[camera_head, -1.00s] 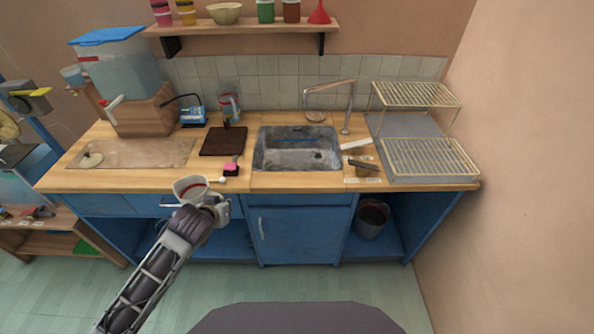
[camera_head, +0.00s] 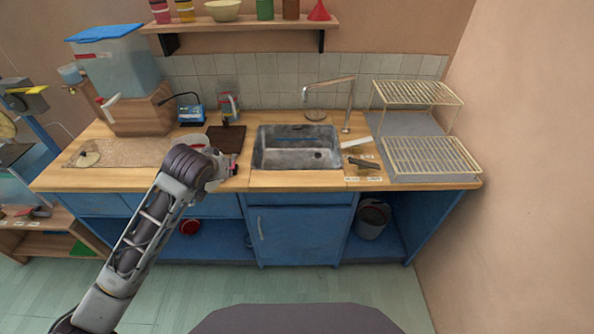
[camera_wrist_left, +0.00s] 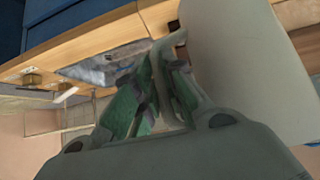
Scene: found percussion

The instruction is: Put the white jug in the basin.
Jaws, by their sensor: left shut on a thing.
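My left gripper (camera_head: 217,168) is at the counter's front edge, left of the basin (camera_head: 270,162). In the left wrist view its green-padded fingers (camera_wrist_left: 150,95) are shut on the handle of the white jug (camera_wrist_left: 245,65). The jug's pale, rounded body fills the upper right of that view. In the head view the wrist and gripper hide most or all of the jug. The grey metal basin is sunk in the wooden counter and looks empty. It also shows in the wrist view (camera_wrist_left: 85,70), beyond the fingers. My right gripper is not seen.
A tap (camera_head: 348,105) arches behind the basin. A dark board (camera_head: 226,138) lies left of it. A dark brush-like thing (camera_head: 363,164) and a wire dish rack (camera_head: 430,157) are to its right. A water tank (camera_head: 120,75) stands at the back left.

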